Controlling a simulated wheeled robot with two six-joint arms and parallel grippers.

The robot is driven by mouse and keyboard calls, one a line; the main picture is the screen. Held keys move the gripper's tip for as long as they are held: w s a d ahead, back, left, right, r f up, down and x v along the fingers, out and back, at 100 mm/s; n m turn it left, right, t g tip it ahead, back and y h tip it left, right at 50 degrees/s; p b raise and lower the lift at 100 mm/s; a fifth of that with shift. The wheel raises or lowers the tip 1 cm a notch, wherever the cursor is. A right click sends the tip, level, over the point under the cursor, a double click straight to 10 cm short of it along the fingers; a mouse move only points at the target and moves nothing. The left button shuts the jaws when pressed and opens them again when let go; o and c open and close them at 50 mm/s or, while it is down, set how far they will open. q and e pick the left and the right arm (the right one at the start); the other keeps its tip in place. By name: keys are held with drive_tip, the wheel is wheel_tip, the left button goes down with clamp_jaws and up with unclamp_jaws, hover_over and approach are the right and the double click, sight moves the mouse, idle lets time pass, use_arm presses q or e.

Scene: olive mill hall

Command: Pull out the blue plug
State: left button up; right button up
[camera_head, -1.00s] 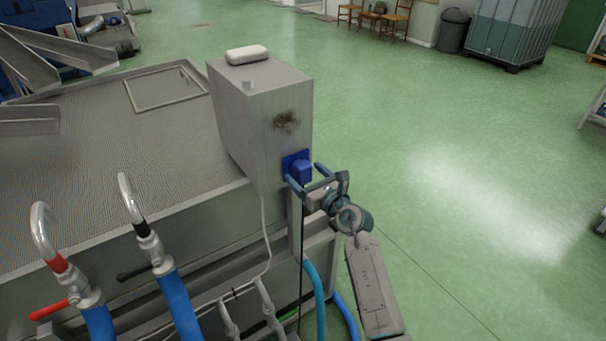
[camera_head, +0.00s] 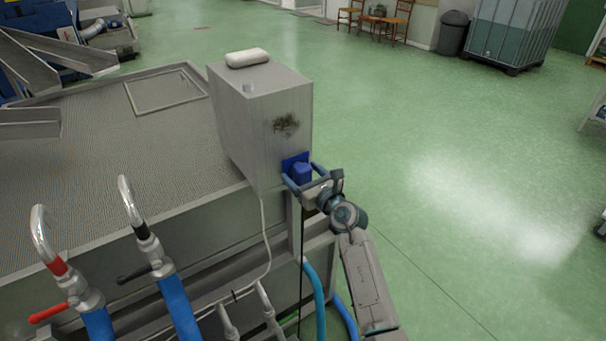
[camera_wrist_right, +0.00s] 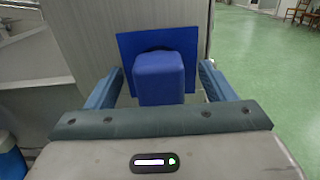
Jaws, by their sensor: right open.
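The blue plug (camera_head: 302,174) sits in a blue socket plate (camera_head: 291,162) on the side of a grey metal box (camera_head: 262,115). In the right wrist view the plug (camera_wrist_right: 160,80) stands out from the plate (camera_wrist_right: 126,58). My right gripper (camera_head: 302,178) is open, with its fingers on either side of the plug. In the right wrist view the fingers (camera_wrist_right: 160,85) show a gap to the plug on both sides. My left gripper is not in view.
The box stands at the corner of a large metal machine (camera_head: 105,140). Two blue hoses with a red valve handle (camera_head: 48,313) and a black one (camera_head: 133,273) are at the front left. A white object (camera_head: 247,58) lies on the box. Green floor to the right is free.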

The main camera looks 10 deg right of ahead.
sight(307, 178)
idle(0.8)
drive_tip(key=c, duration=1.6)
drive_tip(key=shift+s, duration=0.1)
drive_tip(key=shift+s+d+p, duration=0.1)
drive_tip(key=shift+p, duration=0.25)
drive_tip(key=shift+s, duration=0.15)
drive_tip(key=shift+s+d, duration=0.2)
drive_tip(key=shift+s, duration=0.25)
drive_tip(key=shift+p+v, duration=1.1)
drive_tip(key=shift+v, duration=1.05)
drive_tip(key=shift+d+f, duration=0.1)
